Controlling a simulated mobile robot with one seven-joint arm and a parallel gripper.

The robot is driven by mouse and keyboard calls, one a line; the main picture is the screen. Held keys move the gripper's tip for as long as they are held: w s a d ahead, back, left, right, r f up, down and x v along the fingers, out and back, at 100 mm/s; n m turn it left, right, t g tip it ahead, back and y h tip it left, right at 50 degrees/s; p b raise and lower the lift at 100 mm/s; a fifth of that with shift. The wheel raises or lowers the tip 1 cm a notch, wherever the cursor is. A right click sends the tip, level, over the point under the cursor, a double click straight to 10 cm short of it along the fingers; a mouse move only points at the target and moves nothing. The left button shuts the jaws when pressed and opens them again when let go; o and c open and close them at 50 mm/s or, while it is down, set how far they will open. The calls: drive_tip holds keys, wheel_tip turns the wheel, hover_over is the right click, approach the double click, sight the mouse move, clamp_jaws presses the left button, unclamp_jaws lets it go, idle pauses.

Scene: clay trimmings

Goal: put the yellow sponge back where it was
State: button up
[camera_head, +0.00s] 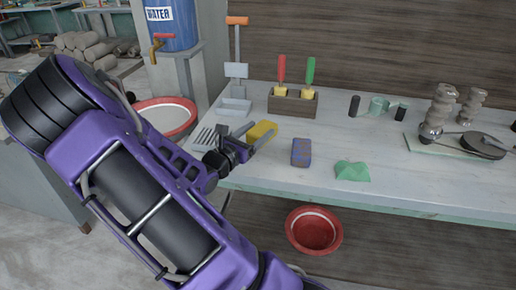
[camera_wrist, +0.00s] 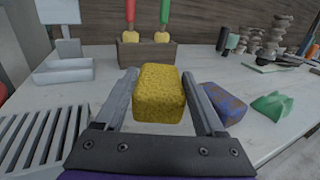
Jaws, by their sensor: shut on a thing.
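The yellow sponge (camera_head: 262,132) is held between the two fingers of my gripper (camera_head: 258,137), over the left part of the workbench (camera_head: 388,187). In the wrist view the yellow sponge (camera_wrist: 159,92) sits between the fingertips of my gripper (camera_wrist: 160,98), its long side pointing away. I cannot tell whether its underside touches the bench top. A purple-blue sponge or block (camera_head: 301,152) lies to the right of it, apart from my gripper; it also shows in the wrist view (camera_wrist: 224,103).
A slotted rack (camera_head: 205,137) and a pale tray (camera_head: 236,106) lie left of my gripper. A wooden holder (camera_head: 293,103) with red- and green-handled tools stands behind. A green cloth-like lump (camera_head: 352,171) lies to the right. A red bowl (camera_head: 314,231) is below the bench edge.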

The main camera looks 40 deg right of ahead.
drive_tip(key=shift+f+b, duration=0.55)
drive_tip(key=shift+f, duration=1.6)
drive_tip(key=shift+f, duration=0.15)
drive_tip(key=o, duration=1.4)
drive_tip(key=shift+o, duration=0.2)
drive_tip(key=shift+a+r, duration=0.1)
drive_tip(key=shift+r, duration=0.1)
drive_tip(key=p+v, duration=0.1)
drive_tip(key=v, duration=1.1)
